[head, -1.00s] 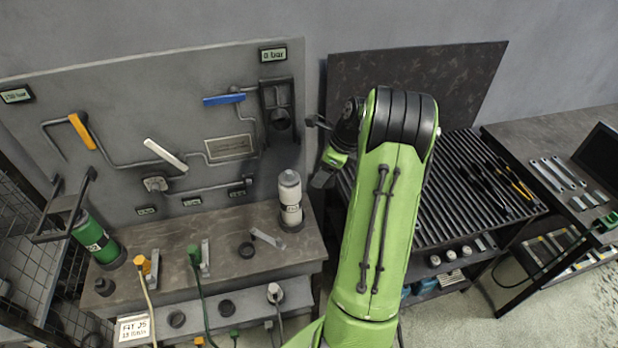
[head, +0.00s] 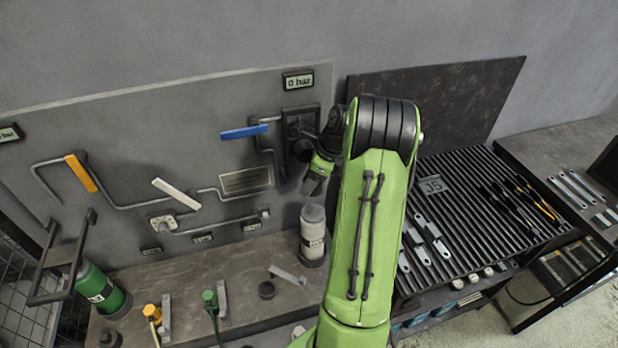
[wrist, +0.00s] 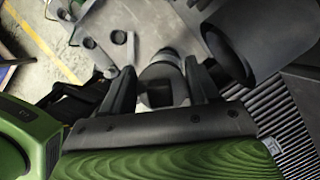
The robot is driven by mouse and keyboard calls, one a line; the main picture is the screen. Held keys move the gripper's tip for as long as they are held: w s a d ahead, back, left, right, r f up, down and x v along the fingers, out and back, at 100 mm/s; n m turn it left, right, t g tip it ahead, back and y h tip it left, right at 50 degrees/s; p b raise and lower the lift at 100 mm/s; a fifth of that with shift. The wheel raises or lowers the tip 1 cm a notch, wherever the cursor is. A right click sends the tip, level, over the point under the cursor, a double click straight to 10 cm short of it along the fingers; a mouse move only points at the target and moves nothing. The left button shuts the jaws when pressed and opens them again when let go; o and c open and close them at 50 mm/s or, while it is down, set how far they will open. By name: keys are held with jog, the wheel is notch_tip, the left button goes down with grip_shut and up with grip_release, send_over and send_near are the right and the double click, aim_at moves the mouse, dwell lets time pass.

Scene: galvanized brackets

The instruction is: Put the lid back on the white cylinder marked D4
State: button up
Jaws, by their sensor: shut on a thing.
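The white cylinder (head: 312,238) stands upright at the back right of the brown bench, against the grey panel. It has a dark band with a label too small to read, and a greyish top. My gripper (head: 316,184) hangs above it, apart from it in the head view. In the wrist view my gripper (wrist: 160,88) has its two dark fingers closed around a dark grey round piece (wrist: 158,72), which looks like the lid. The fingers and that piece hide much of what lies beyond, so I cannot tell how it lines up with the cylinder.
A dark round fitting (wrist: 255,38) is close on the right in the wrist view. The panel carries pipes with a blue handle (head: 244,131). A green cylinder (head: 103,289) stands left.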

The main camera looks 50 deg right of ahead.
jog(key=shift+s+f, duration=0.3)
jog(key=shift+f, duration=0.05)
jog(key=shift+s+f+b, duration=0.1)
jog(key=shift+f+b, duration=0.25)
jog(key=shift+b, duration=0.1)
jog(key=b+x, duration=0.3)
jog(key=shift+s+d+f, duration=0.15)
jog(key=shift+d+f, duration=0.05)
jog(key=shift+d, duration=0.1)
jog(key=shift+s+f, duration=0.1)
jog(key=shift+f, duration=0.75)
jog(key=shift+r, duration=0.2)
jog(key=shift+f+p, duration=0.2)
jog(key=shift+p, duration=0.85)
dwell(0.6)
